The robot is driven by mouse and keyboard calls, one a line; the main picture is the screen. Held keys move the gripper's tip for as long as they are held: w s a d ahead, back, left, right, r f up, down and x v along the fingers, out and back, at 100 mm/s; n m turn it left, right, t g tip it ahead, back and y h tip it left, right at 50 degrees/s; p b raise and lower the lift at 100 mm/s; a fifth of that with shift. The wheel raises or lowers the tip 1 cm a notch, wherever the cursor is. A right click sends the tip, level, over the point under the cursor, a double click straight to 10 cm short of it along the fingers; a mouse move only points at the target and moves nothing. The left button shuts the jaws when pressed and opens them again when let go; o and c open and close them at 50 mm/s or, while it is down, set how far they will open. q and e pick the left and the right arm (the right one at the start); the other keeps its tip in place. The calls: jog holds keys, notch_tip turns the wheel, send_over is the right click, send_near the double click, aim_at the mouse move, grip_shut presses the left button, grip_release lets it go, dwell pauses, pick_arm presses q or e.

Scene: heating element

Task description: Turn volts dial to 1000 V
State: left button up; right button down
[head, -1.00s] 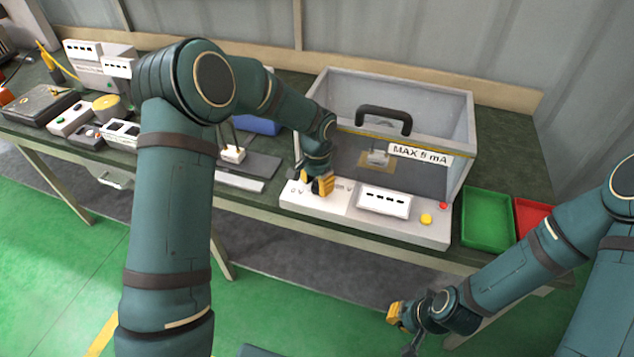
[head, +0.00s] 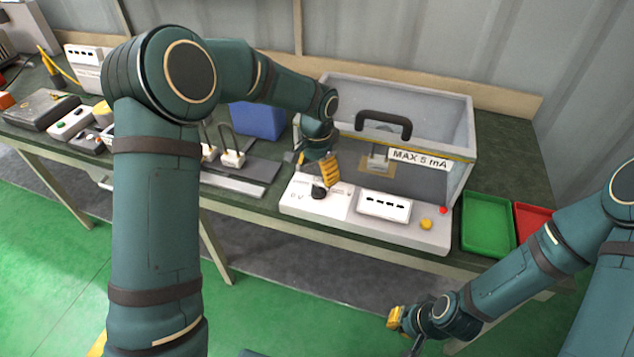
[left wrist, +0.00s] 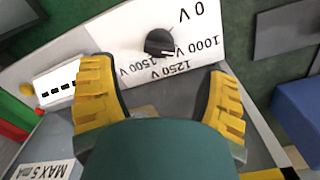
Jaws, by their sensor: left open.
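The volts dial (head: 319,193) is a black knob on the white left panel of the control box. In the left wrist view the dial (left wrist: 158,42) has a white mark toward the lower right, roughly toward the 1000 V label (left wrist: 205,48). The 0 V, 1250 V and 1500 V labels also show around it. My left gripper (head: 315,172) is open, above and slightly behind the dial, apart from it. In the left wrist view its yellow fingers (left wrist: 160,78) are wide apart with nothing between them. My right gripper (head: 402,326) hangs low in front of the table; its opening is unclear.
A clear-walled box with a black handle (head: 383,120) and a "MAX 5 mA" label stands behind the panel. A white socket block (head: 384,206), yellow button (head: 426,224) and red button (head: 443,210) are right of the dial. Green (head: 487,222) and red trays lie farther right.

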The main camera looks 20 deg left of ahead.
aim_at(317, 189)
pick_arm(q)
notch_tip(317, 189, up, 5)
jog(key=shift+r, duration=0.15)
jog(key=shift+s, duration=0.1)
pick_arm(e)
jog(key=shift+s, duration=0.1)
dwell(0.4)
